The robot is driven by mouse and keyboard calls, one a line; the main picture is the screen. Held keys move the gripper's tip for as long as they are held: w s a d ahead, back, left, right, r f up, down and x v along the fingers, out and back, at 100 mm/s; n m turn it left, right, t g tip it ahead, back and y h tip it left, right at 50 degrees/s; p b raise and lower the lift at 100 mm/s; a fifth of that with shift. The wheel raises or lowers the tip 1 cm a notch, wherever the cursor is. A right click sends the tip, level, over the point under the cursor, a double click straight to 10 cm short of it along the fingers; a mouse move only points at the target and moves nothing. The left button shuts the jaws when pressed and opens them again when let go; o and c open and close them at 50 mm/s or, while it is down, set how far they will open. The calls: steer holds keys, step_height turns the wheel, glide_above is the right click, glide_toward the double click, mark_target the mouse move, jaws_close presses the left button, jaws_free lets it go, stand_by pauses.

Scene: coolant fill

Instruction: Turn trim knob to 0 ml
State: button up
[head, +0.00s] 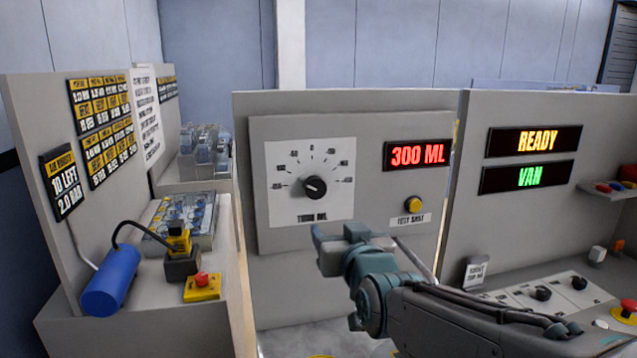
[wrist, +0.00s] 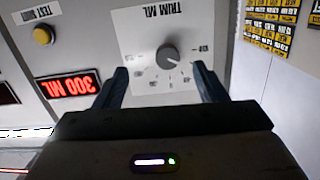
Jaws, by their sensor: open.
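The trim knob (head: 314,187) is a round black knob on a white dial plate (head: 334,208) marked TRIM ML. Its white pointer mark leans toward the left side of the scale, away from the 0 at the top. In the wrist view the panel is upside down, and the knob (wrist: 167,57) shows beyond and between my fingertips. My gripper (wrist: 162,76) is open and empty, apart from the knob. In the head view my gripper (head: 326,240) is below the dial plate. The red display (head: 417,154) reads 300 ML.
A yellow TEST SHOT button (head: 413,204) sits right of the dial. A panel at right shows READY (head: 536,142) and VAN (head: 529,177). At left are a blue cylinder (head: 110,281) with a black hose and a red-and-yellow button (head: 202,287). Space before the dial is clear.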

mark_target(317, 190)
steer(key=shift+t, duration=0.6)
steer(key=r+p+x, duration=0.1)
steer(key=x, duration=0.3)
steer(key=p+x, duration=0.2)
steer(key=x, duration=0.3)
steer(key=a+r+p+x, duration=0.1)
steer(key=p+x, duration=0.1)
steer(key=x, duration=0.3)
steer(key=shift+w+a+r, duration=0.1)
steer(key=shift+r, duration=0.2)
steer(key=c, duration=1)
